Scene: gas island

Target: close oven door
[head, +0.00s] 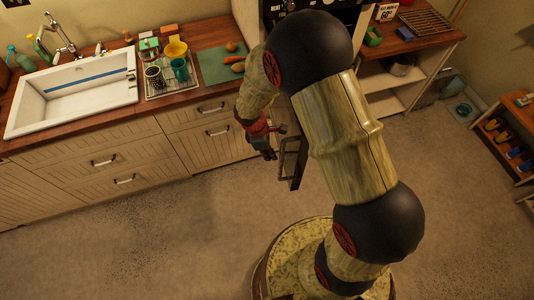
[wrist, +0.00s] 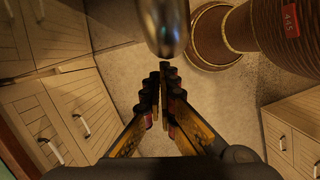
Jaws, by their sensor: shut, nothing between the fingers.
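The oven (head: 335,10) stands against the back wall, with its dark control panel at the top of the head view. My arm hides most of its front. The dark oven door (head: 299,172) shows as a narrow strip left of my arm, standing out from the cabinet line, with a metal handle (head: 282,150) on it. My gripper (head: 270,155) points down just left of the handle. In the wrist view my gripper (wrist: 164,90) is shut and empty. A shiny rounded metal bar (wrist: 163,25), probably the handle, is just beyond the fingertips; contact cannot be told.
A wooden counter with a white sink (head: 75,90), dish rack (head: 170,82) and green cutting board (head: 222,65) runs along the left above drawers. A shelf unit (head: 410,75) stands right of the oven. A shoe rack (head: 510,140) is at far right. The front floor is open.

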